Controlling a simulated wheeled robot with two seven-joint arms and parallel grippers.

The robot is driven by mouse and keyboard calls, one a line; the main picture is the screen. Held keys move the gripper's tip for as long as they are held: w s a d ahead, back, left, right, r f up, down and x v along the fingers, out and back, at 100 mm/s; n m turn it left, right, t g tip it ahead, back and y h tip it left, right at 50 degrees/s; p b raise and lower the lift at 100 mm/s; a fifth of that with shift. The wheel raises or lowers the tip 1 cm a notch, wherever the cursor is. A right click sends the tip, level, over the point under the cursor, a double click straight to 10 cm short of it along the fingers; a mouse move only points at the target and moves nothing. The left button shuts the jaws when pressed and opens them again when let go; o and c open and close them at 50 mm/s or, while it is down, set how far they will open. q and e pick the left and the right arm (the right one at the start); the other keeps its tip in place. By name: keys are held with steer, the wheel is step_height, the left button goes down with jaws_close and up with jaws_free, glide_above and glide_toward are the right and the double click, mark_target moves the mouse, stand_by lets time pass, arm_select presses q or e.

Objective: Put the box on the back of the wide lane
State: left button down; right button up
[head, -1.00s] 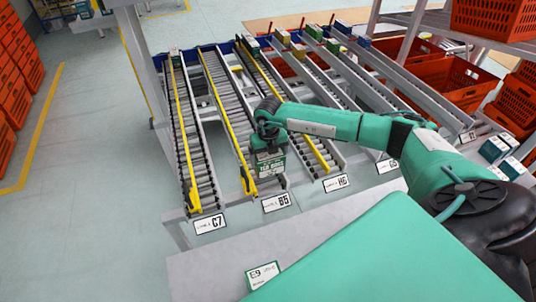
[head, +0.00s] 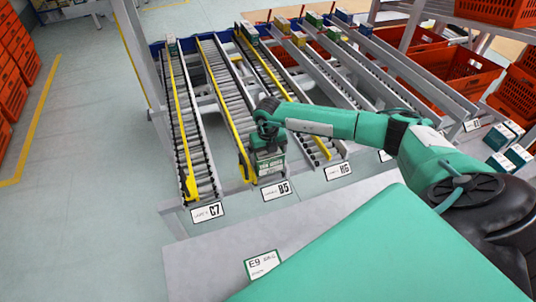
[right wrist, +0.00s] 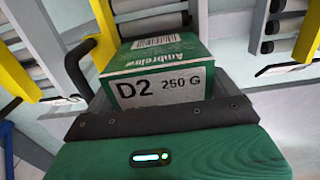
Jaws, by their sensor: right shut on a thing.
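My right gripper (head: 268,135) is shut on a green and white box (head: 270,167) and holds it at the front end of the roller lane (head: 226,97) above the B5 label. In the right wrist view the box (right wrist: 157,75) shows a white label reading "D2 250 G". Rollers and yellow rails show behind the box. I cannot tell whether the box touches the rollers. The back of this lane shows no box. My left gripper is not in view.
A narrower-looking lane marked C7 (head: 207,211) runs to the left, with a small box (head: 171,44) at its back. The H6 lane (head: 338,171) lies to the right. Several boxes sit at the backs of lanes further right. Orange totes (head: 470,75) stand at the right.

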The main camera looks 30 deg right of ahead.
steer(key=o, duration=0.8)
step_height(320, 180, up, 14)
steer(key=b, duration=0.4)
steer(key=shift+s+f, duration=0.1)
steer(key=shift+f, duration=0.1)
